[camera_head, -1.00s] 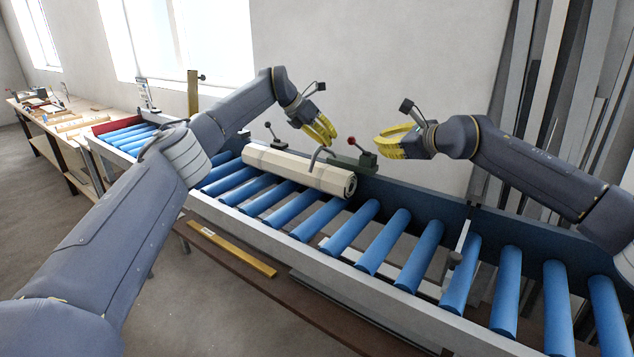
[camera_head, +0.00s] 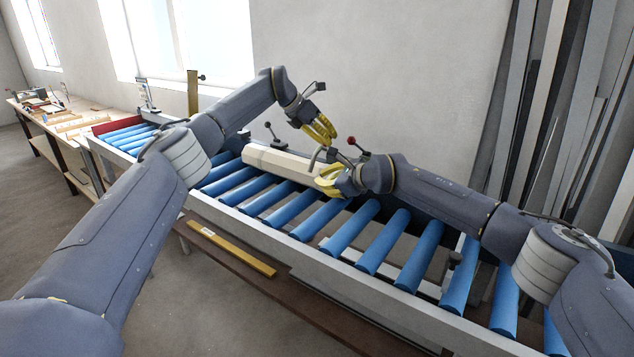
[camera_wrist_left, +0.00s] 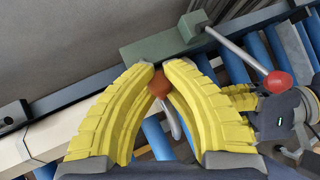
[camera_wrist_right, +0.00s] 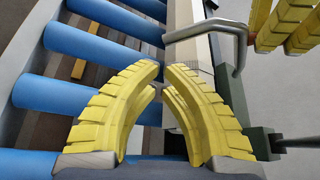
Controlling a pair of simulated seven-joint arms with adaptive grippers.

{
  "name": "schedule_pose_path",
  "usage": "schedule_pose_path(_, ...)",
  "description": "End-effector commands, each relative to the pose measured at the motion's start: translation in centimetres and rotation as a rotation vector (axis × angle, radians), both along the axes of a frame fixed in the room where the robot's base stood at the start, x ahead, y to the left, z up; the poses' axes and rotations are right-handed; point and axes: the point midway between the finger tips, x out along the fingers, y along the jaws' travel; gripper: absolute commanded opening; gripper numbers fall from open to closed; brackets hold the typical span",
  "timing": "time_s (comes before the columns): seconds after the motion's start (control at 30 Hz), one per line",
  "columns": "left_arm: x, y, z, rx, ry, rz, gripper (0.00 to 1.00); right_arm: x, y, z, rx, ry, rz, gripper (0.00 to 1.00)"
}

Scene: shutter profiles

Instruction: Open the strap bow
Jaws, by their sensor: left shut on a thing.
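The strap bow (camera_head: 320,153) is a bent grey bar over the pale profile bundle (camera_head: 275,162) on the rollers; its bend also shows in the right wrist view (camera_wrist_right: 225,32). My left gripper (camera_head: 329,137) is above and behind the bundle. In the left wrist view its fingertips are shut on an orange-brown knob (camera_wrist_left: 158,84); what the knob belongs to is partly hidden. My right gripper (camera_head: 328,182) is low at the bundle's right end, below the bow. In the right wrist view its fingertips (camera_wrist_right: 164,68) are close together with a narrow gap and nothing visible held.
A green block (camera_wrist_left: 165,45) carries a lever with a red ball (camera_wrist_left: 278,82), just behind my right gripper. Another lever (camera_head: 270,130) stands behind the bundle. Blue rollers (camera_head: 350,226) to the right are clear. A yellow bar (camera_head: 232,248) lies below the conveyor.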

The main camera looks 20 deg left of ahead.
Motion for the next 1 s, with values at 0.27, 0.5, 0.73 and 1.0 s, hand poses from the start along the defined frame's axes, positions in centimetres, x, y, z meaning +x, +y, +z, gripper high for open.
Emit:
schedule_pose_path(0.27,0.0,-0.1,0.2,-0.002,-0.003,-0.002,0.00,1.1,2.1,-1.1,0.002,0.001,-0.001,0.00)
schedule_pose_path(0.5,0.0,-0.1,0.2,-0.002,-0.003,-0.002,0.00,1.5,2.8,-1.5,0.000,0.001,0.000,0.00)
schedule_pose_path(0.73,0.0,-0.1,0.2,-0.002,-0.003,-0.002,0.00,1.6,3.0,-1.6,0.000,0.000,0.000,0.00)
schedule_pose_path(1.0,0.0,-0.1,0.2,-0.002,-0.003,-0.002,0.00,1.5,3.0,-1.5,0.001,0.003,-0.001,0.00)
